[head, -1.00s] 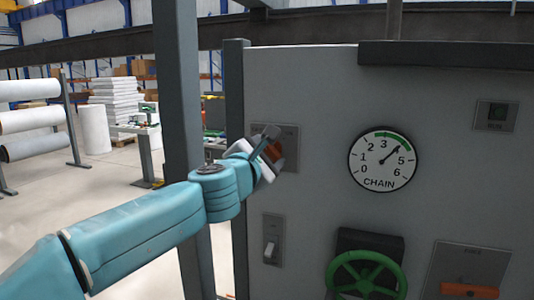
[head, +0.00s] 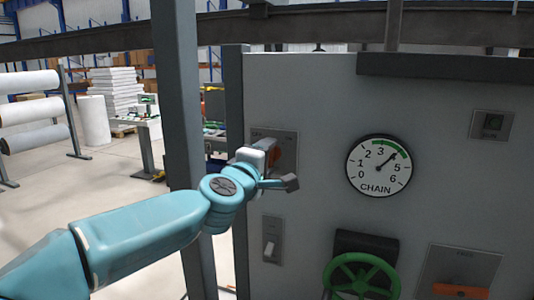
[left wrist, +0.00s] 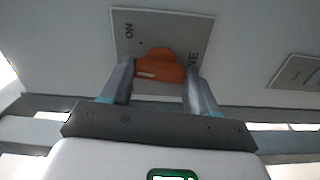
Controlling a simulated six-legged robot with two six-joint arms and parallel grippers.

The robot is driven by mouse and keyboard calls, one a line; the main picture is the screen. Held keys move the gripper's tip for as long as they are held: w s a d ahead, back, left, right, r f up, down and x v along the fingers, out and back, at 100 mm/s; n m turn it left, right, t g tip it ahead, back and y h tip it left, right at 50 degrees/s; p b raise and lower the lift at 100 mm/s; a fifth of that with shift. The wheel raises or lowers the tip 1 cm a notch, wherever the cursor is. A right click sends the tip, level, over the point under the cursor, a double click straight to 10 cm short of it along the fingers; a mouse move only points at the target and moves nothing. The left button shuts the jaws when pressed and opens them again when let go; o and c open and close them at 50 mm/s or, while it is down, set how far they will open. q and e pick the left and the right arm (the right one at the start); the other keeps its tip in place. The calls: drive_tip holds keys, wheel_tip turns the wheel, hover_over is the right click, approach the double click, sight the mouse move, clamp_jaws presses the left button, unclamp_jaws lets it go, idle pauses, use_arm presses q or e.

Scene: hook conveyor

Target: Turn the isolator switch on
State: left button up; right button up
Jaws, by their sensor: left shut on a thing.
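The isolator switch is an orange handle (left wrist: 160,68) on a grey plate (left wrist: 150,22) marked "ON" in the left wrist view. In the head view its plate (head: 288,137) is at the panel's upper left, and the handle is mostly hidden behind my left gripper (head: 272,170). In the left wrist view, the two fingers of my left gripper (left wrist: 160,78) are on either side of the orange handle, shut on it. My right gripper is not in view.
A dark post (head: 180,100) stands left of the panel.

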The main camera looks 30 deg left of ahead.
use_arm(q)
drive_tip(key=shift+f+m+p, duration=0.2)
drive_tip(key=shift+m+p, duration=1.4)
drive_tip(key=shift+m, duration=2.5)
drive_tip(key=o, duration=0.9)
drive_tip(key=shift+o, duration=0.8)
drive_tip(key=shift+s, duration=0.1)
drive_tip(key=shift+r, duration=0.15)
